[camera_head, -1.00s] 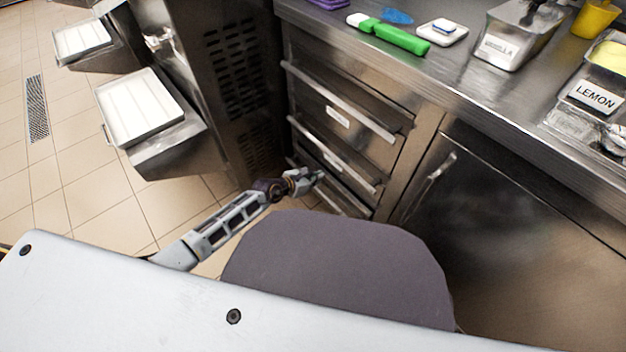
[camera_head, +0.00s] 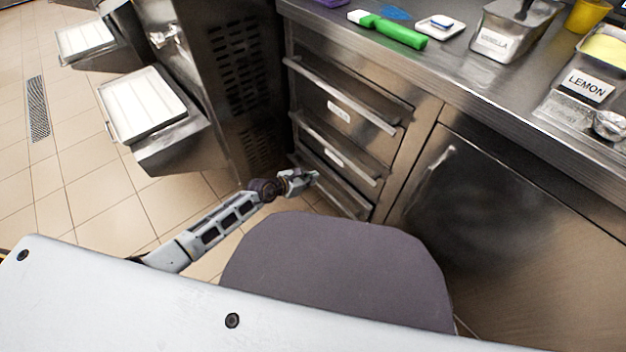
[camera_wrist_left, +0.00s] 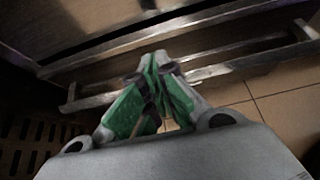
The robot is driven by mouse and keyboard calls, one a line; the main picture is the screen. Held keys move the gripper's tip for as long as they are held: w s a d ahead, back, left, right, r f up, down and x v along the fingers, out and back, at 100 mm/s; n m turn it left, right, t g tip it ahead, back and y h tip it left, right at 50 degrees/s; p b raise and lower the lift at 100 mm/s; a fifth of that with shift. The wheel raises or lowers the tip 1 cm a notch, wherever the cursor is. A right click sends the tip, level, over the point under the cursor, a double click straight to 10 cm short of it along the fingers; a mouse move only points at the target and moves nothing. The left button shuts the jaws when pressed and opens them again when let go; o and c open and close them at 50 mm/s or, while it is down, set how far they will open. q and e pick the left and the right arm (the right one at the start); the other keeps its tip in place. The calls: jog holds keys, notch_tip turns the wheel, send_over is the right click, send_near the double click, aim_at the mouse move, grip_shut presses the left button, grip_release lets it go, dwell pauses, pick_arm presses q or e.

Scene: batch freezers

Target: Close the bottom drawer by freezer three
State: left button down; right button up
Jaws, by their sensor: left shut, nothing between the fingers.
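A steel drawer stack stands under the counter in the head view. Its bottom drawer (camera_head: 345,196) is the lowest front, low beside the floor; whether it stands slightly open is hard to tell. My left gripper (camera_head: 314,176) is at the left part of this drawer's front, with its fingers shut and empty. In the left wrist view the green-padded fingertips (camera_wrist_left: 160,60) meet in front of a long bar handle (camera_wrist_left: 225,68); I cannot tell whether they touch it. My right gripper is out of view.
A dark vented machine side (camera_head: 235,85) stands close left of the drawers. A white tray (camera_head: 143,104) juts out on a steel shelf at left. A cabinet door (camera_head: 510,215) is on the right. Tubs and a green-handled spatula (camera_head: 400,33) lie on the counter. Tiled floor is open at left.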

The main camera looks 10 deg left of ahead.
pick_arm(q)
jog(key=p+v, duration=0.4)
jog(key=v, duration=0.6)
jog(key=shift+s+a+p, duration=0.25)
jog(key=shift+s+p, duration=0.05)
jog(key=shift+p, duration=0.05)
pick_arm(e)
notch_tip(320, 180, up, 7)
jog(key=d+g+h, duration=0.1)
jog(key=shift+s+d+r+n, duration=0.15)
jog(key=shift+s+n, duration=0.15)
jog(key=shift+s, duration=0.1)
